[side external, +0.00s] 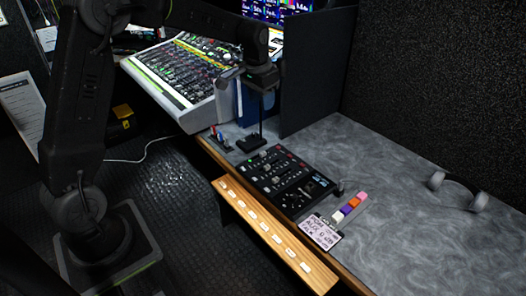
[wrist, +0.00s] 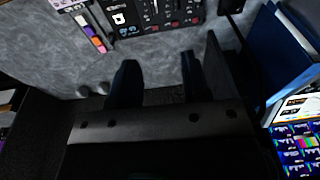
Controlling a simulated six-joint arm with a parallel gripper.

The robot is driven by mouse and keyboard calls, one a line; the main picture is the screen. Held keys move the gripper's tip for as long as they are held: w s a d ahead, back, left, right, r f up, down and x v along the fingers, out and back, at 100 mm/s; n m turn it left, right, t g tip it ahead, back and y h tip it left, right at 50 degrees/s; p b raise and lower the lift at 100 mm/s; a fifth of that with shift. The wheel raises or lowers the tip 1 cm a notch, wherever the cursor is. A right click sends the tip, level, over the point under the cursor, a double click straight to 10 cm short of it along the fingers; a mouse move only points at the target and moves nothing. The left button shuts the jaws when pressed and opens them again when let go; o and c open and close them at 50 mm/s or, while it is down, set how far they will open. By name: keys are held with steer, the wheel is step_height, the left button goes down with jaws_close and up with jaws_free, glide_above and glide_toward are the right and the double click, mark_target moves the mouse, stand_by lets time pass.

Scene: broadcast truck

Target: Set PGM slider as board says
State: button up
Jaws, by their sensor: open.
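The small black control panel (side external: 288,178) with several sliders and knobs lies on the grey desk; its edge also shows at the top of the wrist view (wrist: 165,14). Which slider is PGM is too small to read. A white card with handwriting (side external: 322,232) lies beside the panel's near right corner; I make out "ALEX" and "TALK", but not the values. Its edge shows at the wrist view's top left (wrist: 66,4). My gripper (side external: 252,86) is above the desk, behind and above the panel. In the wrist view its two dark fingers (wrist: 158,70) are apart with nothing between them.
A black stand (side external: 254,141) rises behind the panel, near blue binders (wrist: 275,50) and a dark partition (side external: 313,75). Coloured blocks (side external: 348,207) lie right of the panel. Headphones (side external: 460,190) lie at far right. A wooden rail (side external: 265,235) runs along the front. The right desk is mostly clear.

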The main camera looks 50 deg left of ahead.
steer(key=w+a+f+g, duration=0.1)
steer(key=w+a+f, duration=0.3)
steer(key=f, duration=0.3)
glide_above(263, 152)
steer(key=shift+g, duration=0.4)
steer(key=f, duration=1.5)
steer(key=shift+s+d, duration=0.15)
steer(key=shift+s, duration=0.25)
steer(key=shift+w+f, duration=0.2)
steer(key=shift+w, duration=0.1)
steer(key=shift+f, duration=3.55)
jaws_close()
